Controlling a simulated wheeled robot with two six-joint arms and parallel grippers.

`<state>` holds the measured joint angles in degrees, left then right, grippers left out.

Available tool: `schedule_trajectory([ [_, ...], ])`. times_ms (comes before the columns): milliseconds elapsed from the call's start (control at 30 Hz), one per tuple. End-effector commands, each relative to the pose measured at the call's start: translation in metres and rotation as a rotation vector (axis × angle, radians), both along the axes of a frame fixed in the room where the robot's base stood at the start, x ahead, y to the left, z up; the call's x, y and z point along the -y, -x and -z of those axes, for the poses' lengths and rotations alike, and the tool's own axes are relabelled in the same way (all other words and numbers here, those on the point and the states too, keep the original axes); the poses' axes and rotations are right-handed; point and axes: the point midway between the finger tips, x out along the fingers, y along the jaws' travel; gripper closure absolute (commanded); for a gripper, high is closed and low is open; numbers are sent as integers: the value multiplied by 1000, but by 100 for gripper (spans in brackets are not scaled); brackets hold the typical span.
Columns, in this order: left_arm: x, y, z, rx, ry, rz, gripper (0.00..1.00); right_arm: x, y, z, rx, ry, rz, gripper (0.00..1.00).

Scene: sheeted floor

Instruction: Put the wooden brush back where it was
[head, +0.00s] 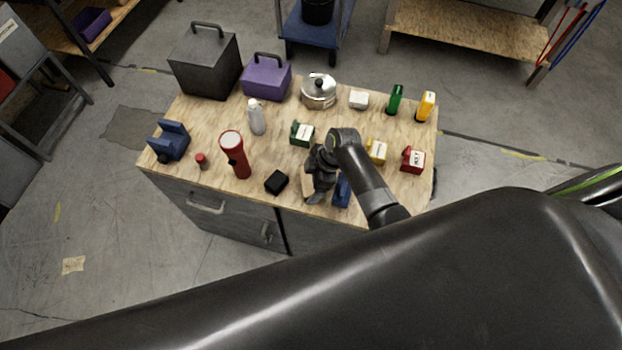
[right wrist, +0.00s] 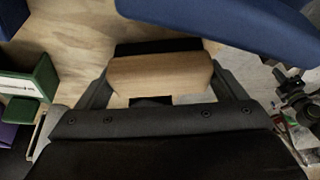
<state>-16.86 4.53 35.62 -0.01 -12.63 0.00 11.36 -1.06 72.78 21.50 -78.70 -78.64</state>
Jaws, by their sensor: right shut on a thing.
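The wooden brush (right wrist: 160,76) is between the fingers of my right gripper (right wrist: 160,92) in the right wrist view. It has a tan wooden body and a dark part along its far side. In the head view, my right gripper (head: 316,182) is low over the front edge of the wooden-topped bench (head: 215,178) and mostly hides the brush. A blue object (head: 342,192) is close beside the gripper; a large blue surface (right wrist: 235,22) shows near the brush in the wrist view. I cannot tell whether the brush touches the bench. My left gripper is out of view.
A black block (head: 276,182) and a red flashlight (head: 235,155) are left of the gripper. A green box (head: 302,134), yellow box (head: 376,150) and red box (head: 413,159) are behind and right. A blue holder (head: 169,141) is at far left. Bare wood shows between them.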

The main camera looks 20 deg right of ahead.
Motion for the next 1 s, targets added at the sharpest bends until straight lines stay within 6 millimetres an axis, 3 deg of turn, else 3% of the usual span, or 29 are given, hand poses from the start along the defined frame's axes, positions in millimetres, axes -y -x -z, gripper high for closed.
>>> schedule_trajectory([
  [400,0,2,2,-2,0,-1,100,0,0,6,1,0,0,31],
  [433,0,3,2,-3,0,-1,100,0,0,6,0,0,0,8],
  [500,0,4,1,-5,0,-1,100,0,0,5,1,0,0,0],
  [833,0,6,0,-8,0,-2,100,1,0,0,2,0,1,0],
  [1000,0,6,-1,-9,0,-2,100,9,1,-17,3,1,-1,0],
])
